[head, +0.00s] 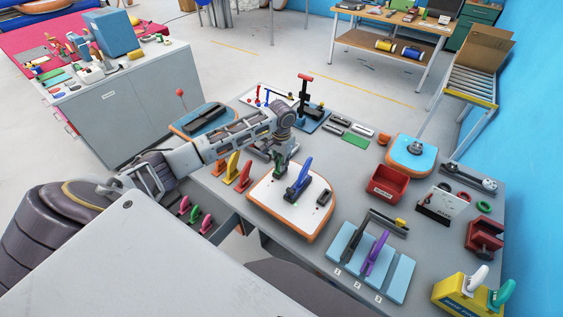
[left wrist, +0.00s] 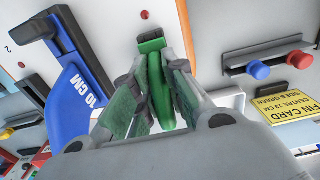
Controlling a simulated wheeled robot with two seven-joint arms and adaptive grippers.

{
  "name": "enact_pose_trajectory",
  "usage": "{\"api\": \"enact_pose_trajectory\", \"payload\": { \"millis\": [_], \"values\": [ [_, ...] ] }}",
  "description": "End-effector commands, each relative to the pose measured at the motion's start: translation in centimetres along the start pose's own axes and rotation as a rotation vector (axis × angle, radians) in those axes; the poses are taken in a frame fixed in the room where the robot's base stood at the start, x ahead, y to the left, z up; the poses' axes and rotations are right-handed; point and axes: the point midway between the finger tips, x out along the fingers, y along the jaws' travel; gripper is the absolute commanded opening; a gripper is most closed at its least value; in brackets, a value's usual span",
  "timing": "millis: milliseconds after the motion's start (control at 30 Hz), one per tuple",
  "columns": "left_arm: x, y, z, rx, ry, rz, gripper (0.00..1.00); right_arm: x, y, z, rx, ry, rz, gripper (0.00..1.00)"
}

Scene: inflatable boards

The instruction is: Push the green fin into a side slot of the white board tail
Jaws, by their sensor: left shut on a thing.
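The white board tail (head: 265,199) with an orange rim lies on the grey table. A blue fin (head: 299,178) stands in a dark mount at its middle; it shows marked "10 CM" in the left wrist view (left wrist: 76,98). My left gripper (head: 279,152) is over the board's far left part, shut on the green fin (head: 280,167). In the left wrist view the green fin (left wrist: 160,82) sits between the finger pads, its green base beside a black piece (left wrist: 149,22). I cannot tell whether the base is in a side slot. My right gripper is not in view.
Yellow (head: 232,165) and red (head: 244,178) fins stand just left of the board. A red bin (head: 388,184) is to the right. A blue stand with a purple fin (head: 376,253) is at the front right. A yellow fin card (left wrist: 290,108) shows in the left wrist view.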

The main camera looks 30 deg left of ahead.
Motion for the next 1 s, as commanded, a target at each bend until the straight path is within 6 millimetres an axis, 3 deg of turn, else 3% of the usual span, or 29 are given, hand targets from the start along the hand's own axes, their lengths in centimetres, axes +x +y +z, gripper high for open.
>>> {"api": "enact_pose_trajectory", "payload": {
  "millis": [233, 267, 433, 800, 1000],
  "values": [
    [0.5, 0.0, 0.1, 0.0, -0.003, 0.0, 0.0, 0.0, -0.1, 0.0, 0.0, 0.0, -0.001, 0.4],
    [0.5, 0.0, 0.1, 0.0, -0.003, -0.001, 0.18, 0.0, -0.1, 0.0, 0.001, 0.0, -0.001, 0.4],
    [0.5, 0.0, 0.1, 0.0, -0.002, -0.001, 0.39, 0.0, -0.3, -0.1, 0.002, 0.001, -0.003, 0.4],
    [0.3, 0.0, 0.0, 0.0, -0.001, 0.0, 0.39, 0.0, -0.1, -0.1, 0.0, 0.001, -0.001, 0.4],
    [-0.7, 0.0, 0.0, 0.0, 0.0, 0.0, 0.39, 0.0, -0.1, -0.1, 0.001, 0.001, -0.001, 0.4]
  ]
}}
